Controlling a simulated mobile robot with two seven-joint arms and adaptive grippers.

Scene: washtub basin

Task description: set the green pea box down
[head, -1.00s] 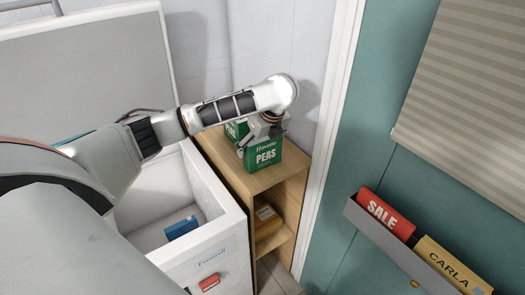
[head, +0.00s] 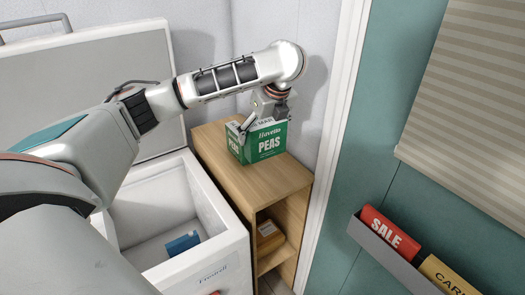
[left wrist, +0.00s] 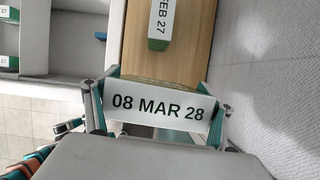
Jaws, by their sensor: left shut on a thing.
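The green pea box (head: 268,143), with PEAS on its front, is between the fingers of my left gripper (head: 266,121), over the top of the wooden cabinet (head: 285,180). In the left wrist view the fingers (left wrist: 160,112) are shut on it from both sides, and its white top reads 08 MAR 28 (left wrist: 160,106). I cannot tell whether its underside touches the wood. A second box marked FEB 27 (left wrist: 160,22) stands on the wooden top in the left wrist view; in the head view it is mostly or wholly hidden. My right gripper is out of view.
An open white chest freezer (head: 215,245) with a blue box (head: 183,243) inside stands left of the cabinet. A brown package (head: 268,236) lies on the cabinet's lower shelf. A wall is behind; a teal door with a grey rack (head: 405,262) is at right. The cabinet top's front is bare.

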